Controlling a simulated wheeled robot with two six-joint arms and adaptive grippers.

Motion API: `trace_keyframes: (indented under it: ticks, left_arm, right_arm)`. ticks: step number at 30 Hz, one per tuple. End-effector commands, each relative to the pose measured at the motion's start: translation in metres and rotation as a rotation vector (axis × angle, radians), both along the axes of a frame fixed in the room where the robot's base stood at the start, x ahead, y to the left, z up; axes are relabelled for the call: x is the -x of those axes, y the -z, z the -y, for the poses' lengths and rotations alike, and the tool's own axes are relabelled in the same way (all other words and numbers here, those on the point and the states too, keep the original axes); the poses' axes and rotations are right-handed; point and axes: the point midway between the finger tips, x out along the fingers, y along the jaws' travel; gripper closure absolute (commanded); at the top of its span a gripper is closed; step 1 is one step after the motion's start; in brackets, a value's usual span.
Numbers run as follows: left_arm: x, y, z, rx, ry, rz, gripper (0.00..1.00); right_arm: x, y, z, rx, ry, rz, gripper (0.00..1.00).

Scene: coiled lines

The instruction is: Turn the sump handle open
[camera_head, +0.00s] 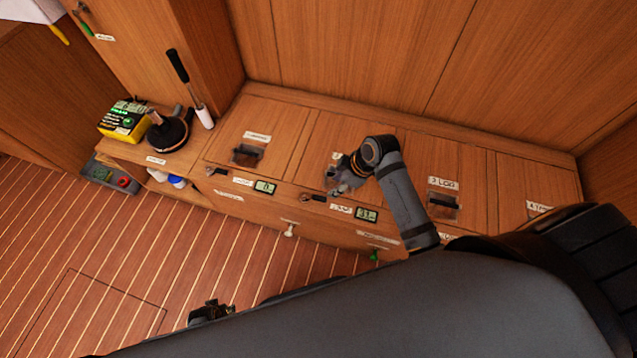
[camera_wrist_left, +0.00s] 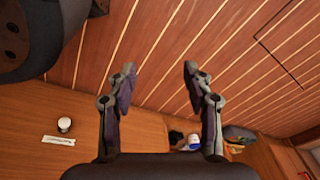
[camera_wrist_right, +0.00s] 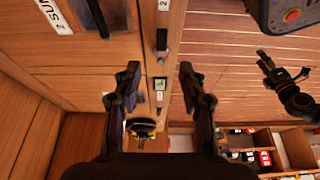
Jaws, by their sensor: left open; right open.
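The sump handle (camera_head: 312,197), a small dark lever, sits on the front edge of the wooden bench below the second lid. In the right wrist view, the handle (camera_wrist_right: 161,42) stands near the gap between my fingers, beside a label starting with 2. The lid's label there reads "2 SUM", cut off. My right gripper (camera_head: 338,186) is open and empty over the bench edge, just right of the handle; no contact shows. My left gripper (camera_wrist_left: 158,72) is open and empty, with the striped floor beyond it. It also shows in the right wrist view (camera_wrist_right: 268,65).
Similar handles (camera_head: 216,171) and small displays (camera_head: 264,187) line the bench front. A pale knob (camera_head: 290,230) and a green one (camera_head: 374,256) are lower down. A yellow box (camera_head: 124,120) and a black round stand (camera_head: 168,135) occupy the left end.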

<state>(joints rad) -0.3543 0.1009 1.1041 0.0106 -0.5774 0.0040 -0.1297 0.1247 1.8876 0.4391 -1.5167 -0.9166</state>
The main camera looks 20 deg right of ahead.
Motion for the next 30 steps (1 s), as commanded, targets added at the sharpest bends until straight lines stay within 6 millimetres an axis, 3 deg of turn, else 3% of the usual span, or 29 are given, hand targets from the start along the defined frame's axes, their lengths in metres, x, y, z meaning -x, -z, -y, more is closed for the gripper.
trace_keyframes:
  ticks: [3, 7, 18, 24, 30]
  left_arm:
    - [0.003, 0.002, 0.002, 0.002, -0.001, -0.006, 0.49]
    - [0.023, 0.011, 0.007, 0.009, -0.006, -0.046, 0.49]
    - [-0.025, -0.031, 0.022, 0.03, -0.007, -0.035, 0.49]
    - [-0.033, -0.047, 0.026, 0.037, -0.006, -0.04, 0.49]
    - [-0.034, -0.049, 0.026, 0.037, -0.005, -0.041, 0.49]
  right_arm:
    - [0.0, 0.002, -0.001, -0.001, -0.005, -0.001, 0.58]
    - [-0.003, 0.016, -0.006, -0.005, -0.001, -0.002, 0.58]
    - [-0.018, 0.084, -0.028, -0.002, 0.0, -0.003, 0.58]
    - [-0.021, 0.097, -0.033, -0.001, 0.0, -0.001, 0.58]
    - [-0.021, 0.097, -0.033, -0.001, 0.0, -0.001, 0.58]
